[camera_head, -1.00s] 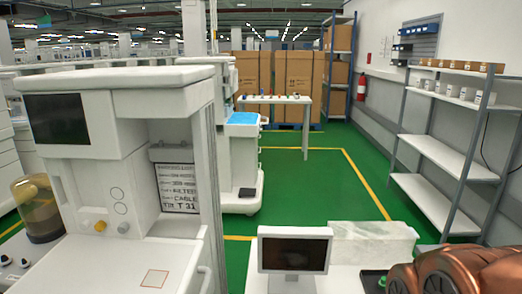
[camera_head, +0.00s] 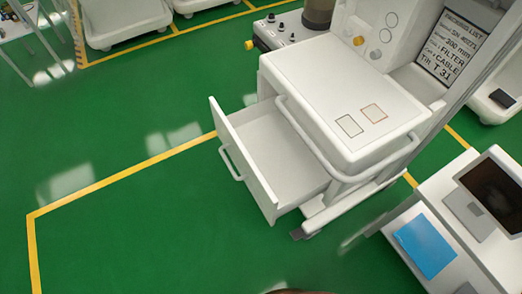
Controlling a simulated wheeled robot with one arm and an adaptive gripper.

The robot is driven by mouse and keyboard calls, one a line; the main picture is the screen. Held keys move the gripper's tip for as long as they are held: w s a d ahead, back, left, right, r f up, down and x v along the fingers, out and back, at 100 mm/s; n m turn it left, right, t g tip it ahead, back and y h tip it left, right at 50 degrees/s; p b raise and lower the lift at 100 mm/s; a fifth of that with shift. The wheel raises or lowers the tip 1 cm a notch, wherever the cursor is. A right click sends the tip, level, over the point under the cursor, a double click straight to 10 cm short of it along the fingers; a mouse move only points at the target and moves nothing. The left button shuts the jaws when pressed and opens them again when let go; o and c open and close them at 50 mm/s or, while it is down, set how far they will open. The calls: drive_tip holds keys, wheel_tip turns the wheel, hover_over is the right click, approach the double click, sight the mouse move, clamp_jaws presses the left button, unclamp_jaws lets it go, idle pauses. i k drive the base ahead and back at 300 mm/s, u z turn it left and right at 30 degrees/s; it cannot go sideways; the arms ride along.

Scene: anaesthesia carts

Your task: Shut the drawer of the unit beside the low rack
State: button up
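The white unit (camera_head: 350,95) stands at the upper middle, with a rounded worktop and a curved rail along its front. Its drawer (camera_head: 270,150) is pulled well out toward the lower left, and its inside looks empty. The drawer front carries a bar handle (camera_head: 231,163) on its outer face. My gripper is not in view; only a small dark sliver shows at the bottom edge, and I cannot tell what it is. The low rack cannot be made out in the current view.
Green floor (camera_head: 130,220) with yellow lines is clear left of and below the drawer. A white cart with a screen (camera_head: 490,190) and a blue folder (camera_head: 425,245) stands at the lower right. Other units (camera_head: 120,20) line the top. A packing list (camera_head: 450,50) hangs behind the worktop.

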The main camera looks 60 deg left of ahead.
sight(282, 173)
drive_tip(key=z, duration=1.3)
drive_tip(key=k, duration=0.7)
drive_tip(key=u, duration=3.15)
drive_tip(key=k, duration=0.3)
drive_tip(key=u, duration=1.65)
drive_tip(key=i, duration=0.5)
drive_tip(key=u, duration=0.05)
